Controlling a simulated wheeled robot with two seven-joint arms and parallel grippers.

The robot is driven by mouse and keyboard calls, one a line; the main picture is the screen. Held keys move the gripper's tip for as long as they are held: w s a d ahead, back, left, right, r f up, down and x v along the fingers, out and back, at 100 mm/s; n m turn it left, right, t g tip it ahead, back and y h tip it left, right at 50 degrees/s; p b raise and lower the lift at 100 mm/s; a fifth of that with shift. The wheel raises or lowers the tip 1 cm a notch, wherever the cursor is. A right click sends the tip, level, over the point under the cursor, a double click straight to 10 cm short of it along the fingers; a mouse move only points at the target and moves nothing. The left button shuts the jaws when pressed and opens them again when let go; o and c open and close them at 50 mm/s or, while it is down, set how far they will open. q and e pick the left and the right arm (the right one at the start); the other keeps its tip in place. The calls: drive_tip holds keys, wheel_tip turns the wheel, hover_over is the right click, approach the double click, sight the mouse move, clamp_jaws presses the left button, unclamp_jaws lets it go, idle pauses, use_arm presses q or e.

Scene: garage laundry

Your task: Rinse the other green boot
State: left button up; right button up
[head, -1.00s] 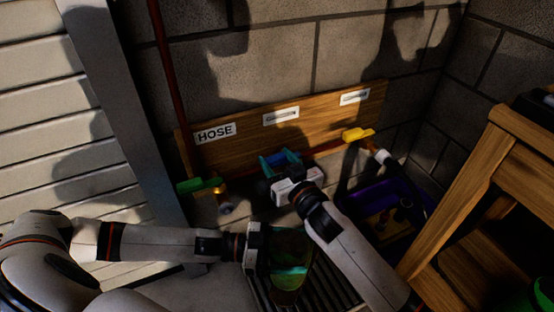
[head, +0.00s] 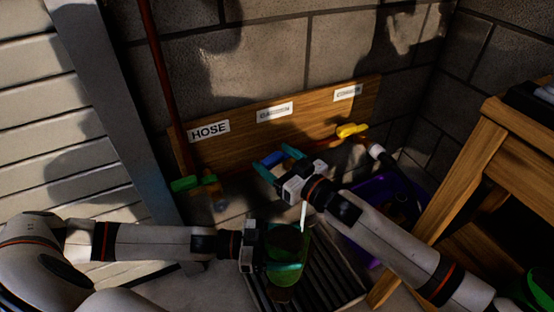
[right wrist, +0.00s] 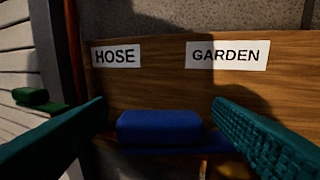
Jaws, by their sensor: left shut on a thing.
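My left gripper (head: 285,256) is shut on the green boot (head: 284,240), which it holds over a dark slatted grate (head: 330,270). Much of the boot is in shadow and partly hidden by the fingers. A thin white streak (head: 303,216), which looks like water, comes down to the boot's upper right side. My right gripper (head: 280,157) is at the wooden board, below its middle label. In the right wrist view its teal fingers stand apart on either side of a blue tap handle (right wrist: 160,127), with gaps showing.
The board (head: 230,152) carries labels HOSE (head: 209,131), GARDEN (head: 275,112) and a third one. A green tap handle (head: 185,184) is at left, a yellow one (head: 352,131) at right. A purple tub (head: 366,200) lies under my right arm, beside a wooden bench (head: 470,165).

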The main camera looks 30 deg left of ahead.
drive_tip(key=v, duration=1.2)
